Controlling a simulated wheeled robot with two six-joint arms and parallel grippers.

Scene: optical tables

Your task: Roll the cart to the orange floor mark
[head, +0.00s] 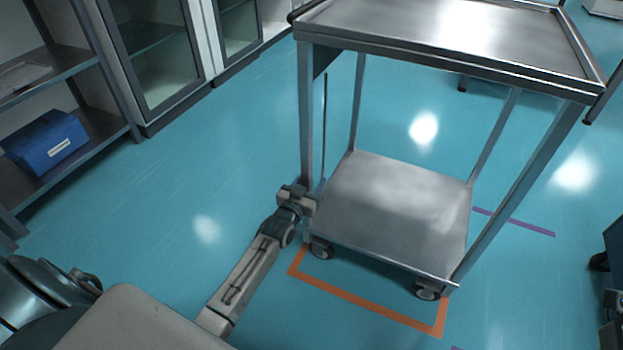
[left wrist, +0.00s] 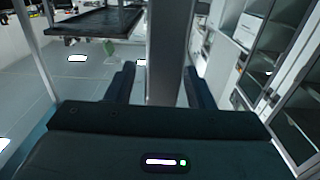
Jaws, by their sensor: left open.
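The steel cart (head: 395,205) stands upright on casters, with a rimmed top tray (head: 450,30) and a lower shelf. The orange floor mark (head: 365,301) is an outline whose near edge and two near corners show just in front of the cart's near casters. The rest is hidden under the cart. My left gripper (head: 303,198) is at the cart's near left leg, just above the lower shelf. In the left wrist view the open fingers (left wrist: 163,88) stand either side of an upright post (left wrist: 166,45), with gaps showing. My right gripper is not clearly in view.
A shelf unit with a blue bin (head: 45,142) stands at the left. Glass-door cabinets (head: 150,55) line the back left. A purple floor line (head: 515,222) runs right of the cart. A dark object (head: 613,245) is at the right edge. Floor left of the cart is clear.

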